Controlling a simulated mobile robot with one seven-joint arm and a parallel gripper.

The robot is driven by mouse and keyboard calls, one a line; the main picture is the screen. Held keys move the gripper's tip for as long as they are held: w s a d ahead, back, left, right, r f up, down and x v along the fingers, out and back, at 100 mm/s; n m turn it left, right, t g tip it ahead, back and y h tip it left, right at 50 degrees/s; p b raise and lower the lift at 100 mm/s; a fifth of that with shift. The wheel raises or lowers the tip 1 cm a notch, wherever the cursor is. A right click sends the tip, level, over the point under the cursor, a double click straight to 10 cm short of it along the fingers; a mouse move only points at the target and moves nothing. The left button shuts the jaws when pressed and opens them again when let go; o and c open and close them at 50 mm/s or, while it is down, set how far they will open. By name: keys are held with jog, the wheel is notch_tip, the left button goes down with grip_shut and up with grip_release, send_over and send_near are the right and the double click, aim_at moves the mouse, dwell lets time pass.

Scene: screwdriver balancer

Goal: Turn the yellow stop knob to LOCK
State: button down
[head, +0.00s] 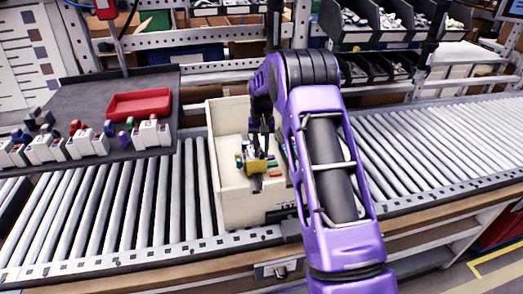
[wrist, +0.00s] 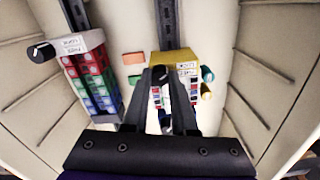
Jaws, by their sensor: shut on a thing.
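The yellow stop (wrist: 184,58) is a yellow-topped block with a small white label, which appears to read LOCK and FREE, on its right part. Its round black knob (wrist: 160,72) shows at the front, partly hidden by my fingers. My gripper (wrist: 164,90) points at this block and is shut on the knob. In the head view the yellow block (head: 257,166) sits inside a cream bin (head: 228,190), and my gripper (head: 259,140) reaches down to it from behind. I cannot read which label the knob points at.
A white-topped block (wrist: 68,46) with its own black knob (wrist: 40,52) and red, green and blue squares stands at the left in the wrist view. Bin walls close in on the sides. A roller conveyor (head: 410,140) carries the bin; a red tray (head: 139,104) lies left.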

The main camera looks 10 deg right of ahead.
aim_at(261, 153)
jog(key=shift+n, duration=1.1)
jog(key=c, duration=0.7)
grip_release()
jog(key=shift+r, duration=0.1)
notch_tip(261, 153, up, 17)
jog(key=shift+r+p, duration=0.15)
jog(key=shift+p, duration=0.35)
